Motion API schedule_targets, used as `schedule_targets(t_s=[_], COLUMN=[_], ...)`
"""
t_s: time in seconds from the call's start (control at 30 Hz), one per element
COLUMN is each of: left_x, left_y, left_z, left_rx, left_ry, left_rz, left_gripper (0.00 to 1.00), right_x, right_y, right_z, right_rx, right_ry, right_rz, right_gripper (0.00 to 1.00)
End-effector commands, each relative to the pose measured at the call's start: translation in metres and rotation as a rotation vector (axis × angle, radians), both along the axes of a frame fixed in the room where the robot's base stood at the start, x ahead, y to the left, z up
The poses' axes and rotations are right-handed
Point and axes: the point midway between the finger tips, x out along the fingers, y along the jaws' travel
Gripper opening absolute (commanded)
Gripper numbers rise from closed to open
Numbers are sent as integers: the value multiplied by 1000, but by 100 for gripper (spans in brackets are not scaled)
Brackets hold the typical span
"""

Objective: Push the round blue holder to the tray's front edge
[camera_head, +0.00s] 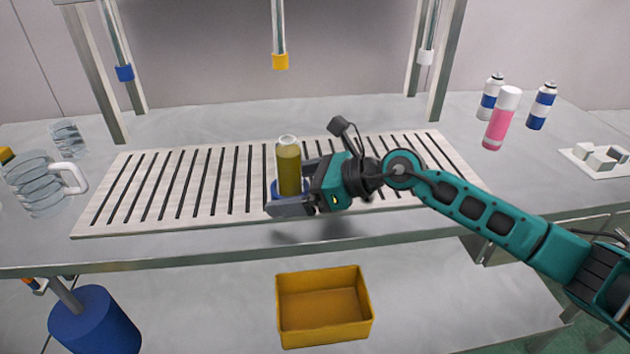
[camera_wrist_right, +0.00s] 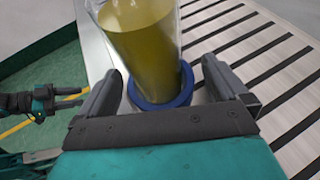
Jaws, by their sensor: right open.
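The round blue holder (camera_head: 275,189) stands on the slatted white tray (camera_head: 120,216), nearer its front edge than its back. It rings the foot of an upright clear bottle (camera_head: 289,168) of yellow-green liquid. My right gripper (camera_head: 298,188) comes from the right, low over the tray, open around the holder. In the right wrist view the blue holder (camera_wrist_right: 160,104) lies between the two dark fingers (camera_wrist_right: 161,75), near the palm. I cannot tell whether they touch it. What seems to be my left gripper (camera_wrist_right: 66,98) is small at the left there, its opening unclear.
A clear jug (camera_head: 38,185) and a glass (camera_head: 67,137) stand left of the tray. A pink can (camera_head: 502,120) and two blue-white cans stand at the right. A yellow bin (camera_head: 324,306) is below the table's front edge. Metal posts rise behind the tray.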

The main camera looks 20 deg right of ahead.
Motion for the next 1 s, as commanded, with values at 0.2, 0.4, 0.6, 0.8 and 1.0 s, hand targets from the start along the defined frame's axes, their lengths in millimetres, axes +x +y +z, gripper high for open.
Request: schedule_targets(t_s=[0.2,0.4,0.6,0.8,1.0], left_x=[0,0,1,1,2], left_y=[0,-1,-3,-6,-7], left_z=[-2,-5,-6,-6,-4], left_rx=[-1,-3,-8,-12,-14], left_ry=[1,6,3,3,-1], left_rz=[1,-1,-4,-7,-9], left_gripper=[43,43,43,43,43], right_x=[-18,-40,-55,-63,-63], right_y=[-29,-60,-85,-94,-96], right_z=[12,27,39,46,48], right_rx=[-5,-6,-4,-2,-2], right_ry=[1,1,3,1,-1], right_rz=[-2,-1,-3,-1,0], right_gripper=[100,100,100,100,100])
